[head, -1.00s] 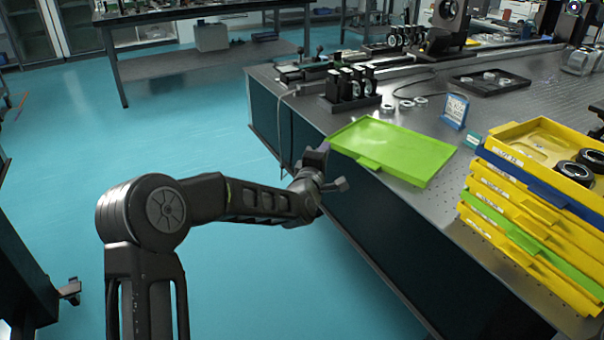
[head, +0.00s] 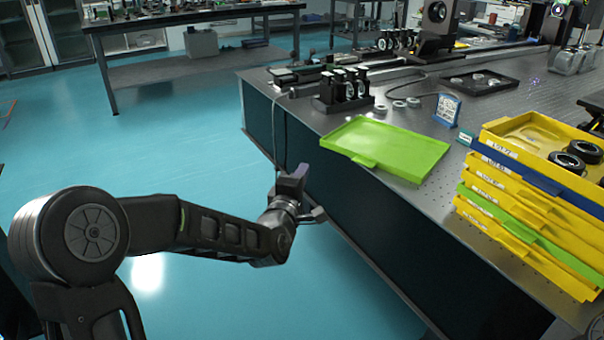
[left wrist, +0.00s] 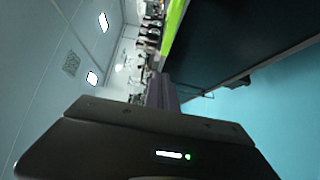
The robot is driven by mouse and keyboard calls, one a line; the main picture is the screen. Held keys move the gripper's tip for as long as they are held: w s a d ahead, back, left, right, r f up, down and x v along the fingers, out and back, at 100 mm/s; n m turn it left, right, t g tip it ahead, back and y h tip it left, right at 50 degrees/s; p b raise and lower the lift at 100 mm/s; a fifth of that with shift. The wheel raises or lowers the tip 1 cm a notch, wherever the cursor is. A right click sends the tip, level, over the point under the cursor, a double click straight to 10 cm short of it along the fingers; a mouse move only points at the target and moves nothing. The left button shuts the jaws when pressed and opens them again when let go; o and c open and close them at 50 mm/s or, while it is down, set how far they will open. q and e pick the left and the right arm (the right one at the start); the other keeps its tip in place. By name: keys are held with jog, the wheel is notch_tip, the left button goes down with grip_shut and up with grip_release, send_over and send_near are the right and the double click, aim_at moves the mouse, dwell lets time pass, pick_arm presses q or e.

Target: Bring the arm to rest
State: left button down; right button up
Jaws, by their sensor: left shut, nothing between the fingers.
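My left arm comes in from the left in the head view, bent at a large round joint. My left gripper (head: 293,180) is over the floor, beside the dark side of the optical table (head: 345,195) and below its top edge. It is shut and empty. In the left wrist view the gripper's fingers (left wrist: 160,90) stick out past the dark wrist housing. My right gripper is not in view.
A green tray (head: 385,148) lies at the table's near edge, slightly over it. A stack of yellow, blue and green trays (head: 520,205) stands to the right. Optical mounts (head: 343,90) stand farther back. The blue floor (head: 200,130) at left is clear.

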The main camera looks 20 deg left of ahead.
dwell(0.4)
pick_arm(q)
jog(key=s+d+f+m+g+h, duration=0.1)
jog(key=s+d+f+m+g, duration=0.3)
jog(key=f, duration=0.6)
jog(key=s+d+f+m+g+h, duration=0.25)
jog(key=s+f+m, duration=0.25)
jog(key=f, duration=0.4)
jog(key=s+d+f+m+g+h, duration=0.1)
jog(key=s+d+f+m+g, duration=0.3)
jog(key=f, duration=0.6)
jog(key=s+d+f+m+g, duration=0.1)
jog(key=s+d+f+g, duration=0.1)
jog(key=s+f, duration=0.45)
jog(key=s+d+f+m+g+h, duration=0.15)
jog(key=s+f, duration=0.25)
jog(key=s, duration=0.6)
jog(key=s+d+f+m+g, duration=0.25)
jog(key=s+f, duration=0.25)
jog(key=s, duration=0.3)
notch_tip(320, 180, up, 20)
jog(key=s+d+p, duration=0.1)
jog(key=p, duration=1.9)
jog(key=shift+n+g, duration=0.35)
jog(key=shift+n, duration=0.05)
jog(key=c, duration=2.2)
grip_release()
jog(key=shift+d, duration=0.1)
